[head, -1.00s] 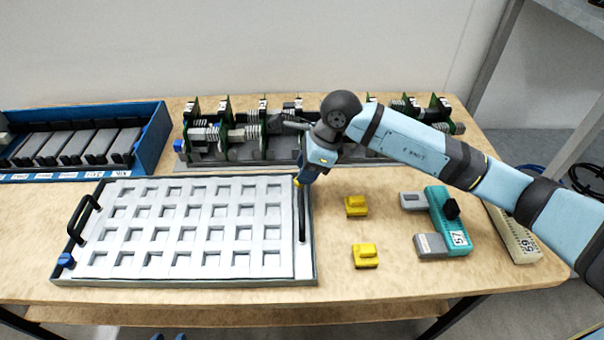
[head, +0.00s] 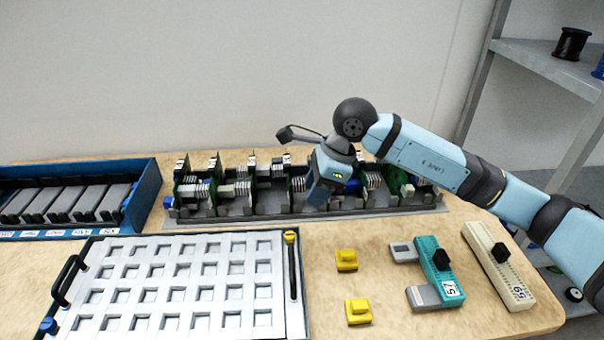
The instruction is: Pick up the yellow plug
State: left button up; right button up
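Two yellow plugs lie on the table right of the tray: a rear one (head: 346,261) and a front one (head: 358,312). Another small yellow piece (head: 290,237) sits at the tray's back right corner, by the end of its dark handle. My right gripper (head: 317,197) points down behind these, in front of the board rack and above the table. Its fingers are seen small and from the side, so their opening and anything between them cannot be made out. My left gripper is out of view.
The white grid tray (head: 300,318) fills the front left. A blue bin (head: 150,190) of grey modules stands behind it, beside the rack of green boards (head: 240,208). A teal unit (head: 436,268) and a beige unit (head: 497,262) lie at the right.

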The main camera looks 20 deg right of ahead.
aim_at(357, 311)
jog(key=k, duration=1)
